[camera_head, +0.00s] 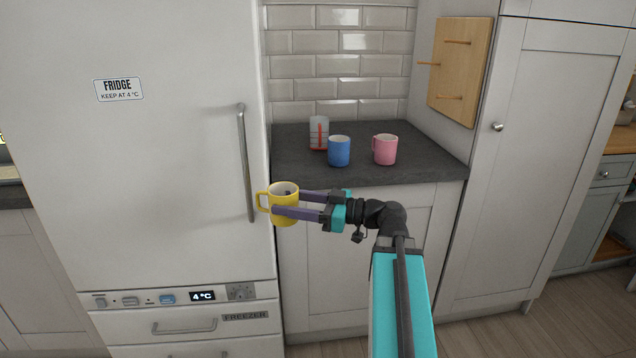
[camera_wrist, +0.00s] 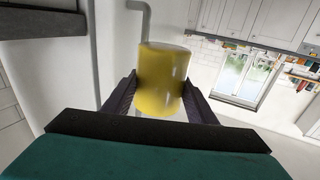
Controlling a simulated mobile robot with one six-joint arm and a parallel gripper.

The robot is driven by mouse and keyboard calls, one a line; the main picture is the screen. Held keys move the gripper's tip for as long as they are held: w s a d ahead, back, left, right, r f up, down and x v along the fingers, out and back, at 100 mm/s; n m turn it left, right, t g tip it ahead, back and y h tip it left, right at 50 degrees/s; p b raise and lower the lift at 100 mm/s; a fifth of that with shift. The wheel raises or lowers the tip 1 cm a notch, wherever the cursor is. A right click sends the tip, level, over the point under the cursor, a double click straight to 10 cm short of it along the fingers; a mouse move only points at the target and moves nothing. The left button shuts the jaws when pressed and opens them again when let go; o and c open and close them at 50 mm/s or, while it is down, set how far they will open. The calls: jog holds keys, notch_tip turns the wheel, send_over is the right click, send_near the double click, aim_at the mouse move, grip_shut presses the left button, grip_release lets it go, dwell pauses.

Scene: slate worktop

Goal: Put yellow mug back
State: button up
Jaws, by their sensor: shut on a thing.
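The yellow mug (camera_head: 284,209) is held upright by my gripper (camera_head: 286,202), in front of the fridge's right edge and left of the counter's front. My gripper is shut on the mug, one finger on each side of its body. The mug's handle points left, towards the fridge door. In the wrist view the yellow mug (camera_wrist: 163,80) fills the space between the two dark fingers (camera_wrist: 160,98). The mug's underside cannot be seen in the head view.
A blue mug (camera_head: 339,152), a pink mug (camera_head: 385,150) and a clear container with red marks (camera_head: 319,133) stand on the slate worktop (camera_head: 430,165). A wooden peg board (camera_head: 459,72) hangs on the side panel at right, its pegs bare. The fridge handle (camera_head: 246,160) juts out near the mug.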

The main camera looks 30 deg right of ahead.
jog(key=w+a+f+n+g+y, duration=0.1)
jog(key=w+a+f+g, duration=0.1)
jog(key=a+f, duration=1)
jog(key=shift+w+a+f+n+y, duration=0.3)
jog(key=shift+w+a, duration=0.5)
jog(key=shift+a, duration=0.45)
jog(key=shift+d, duration=0.1)
